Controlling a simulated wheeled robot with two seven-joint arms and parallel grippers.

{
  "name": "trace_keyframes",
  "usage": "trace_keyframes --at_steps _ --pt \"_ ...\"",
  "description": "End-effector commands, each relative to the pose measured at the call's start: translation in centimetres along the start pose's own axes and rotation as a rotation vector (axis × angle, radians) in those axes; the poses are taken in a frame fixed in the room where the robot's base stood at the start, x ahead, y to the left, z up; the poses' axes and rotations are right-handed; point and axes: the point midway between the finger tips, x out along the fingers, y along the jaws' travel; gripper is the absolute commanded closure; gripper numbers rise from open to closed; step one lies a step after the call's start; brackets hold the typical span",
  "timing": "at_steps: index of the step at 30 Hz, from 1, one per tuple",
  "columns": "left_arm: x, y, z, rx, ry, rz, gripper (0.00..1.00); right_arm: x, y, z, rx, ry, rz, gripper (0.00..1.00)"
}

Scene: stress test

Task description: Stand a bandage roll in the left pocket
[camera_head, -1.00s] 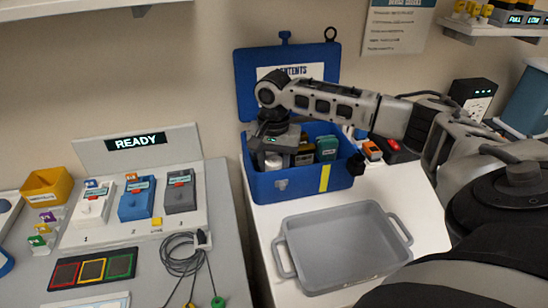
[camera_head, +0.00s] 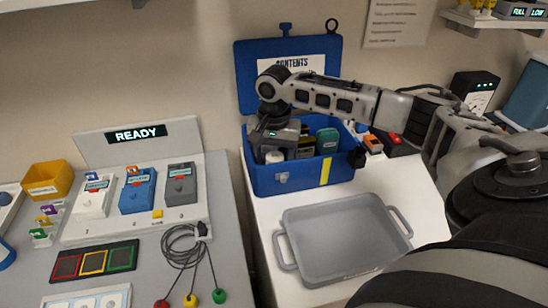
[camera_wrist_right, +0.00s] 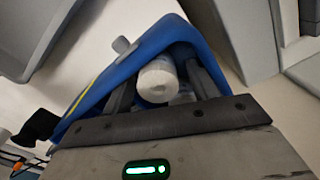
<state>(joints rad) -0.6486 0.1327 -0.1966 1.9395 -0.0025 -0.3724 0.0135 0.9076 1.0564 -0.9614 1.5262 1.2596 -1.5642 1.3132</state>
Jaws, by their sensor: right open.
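The blue first-aid box (camera_head: 312,176) stands open on the white surface. Its raised lid (camera_head: 247,82) carries a contents sheet. My right gripper (camera_head: 272,154) is over the left end of the box, pointing down into it, with open jaws. A white bandage roll (camera_head: 274,157) shows below it. In the right wrist view the roll (camera_wrist_right: 157,82) is upright between the two fingers of the gripper (camera_wrist_right: 163,88), with a visible gap. Another whitish item (camera_wrist_right: 183,97) shows partly beside it. The pocket's walls are hidden by the gripper. My left gripper is out of view.
A green case (camera_head: 327,140) and dark bottles (camera_head: 306,146) are in the box, right of the gripper. An empty grey tray (camera_head: 343,238) is in front. A bench (camera_head: 220,250) with a device panel (camera_head: 140,198) is left, across a gap.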

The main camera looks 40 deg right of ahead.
Motion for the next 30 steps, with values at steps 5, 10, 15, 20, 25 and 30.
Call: trace_keyframes --at_steps 5,10,15,20,25,30 --pt "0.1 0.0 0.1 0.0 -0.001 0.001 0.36 -0.6 0.1 0.2 0.0 -0.006 0.007 0.36" --pt "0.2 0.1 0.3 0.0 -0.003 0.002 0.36 -3.8 0.0 0.1 0.0 -0.003 0.001 0.36" --pt "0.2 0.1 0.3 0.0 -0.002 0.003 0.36 -8.0 -0.1 0.0 -0.001 -0.001 -0.002 0.36" --pt "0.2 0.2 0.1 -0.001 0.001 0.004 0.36 -11.8 -0.1 0.0 -0.001 -0.001 -0.002 0.36" --pt "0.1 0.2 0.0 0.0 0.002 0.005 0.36 -14.6 -0.1 -0.1 -0.001 0.0 -0.002 0.36" --pt "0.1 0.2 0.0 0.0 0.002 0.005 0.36 -15.8 -0.1 0.0 -0.001 -0.001 0.0 0.36"
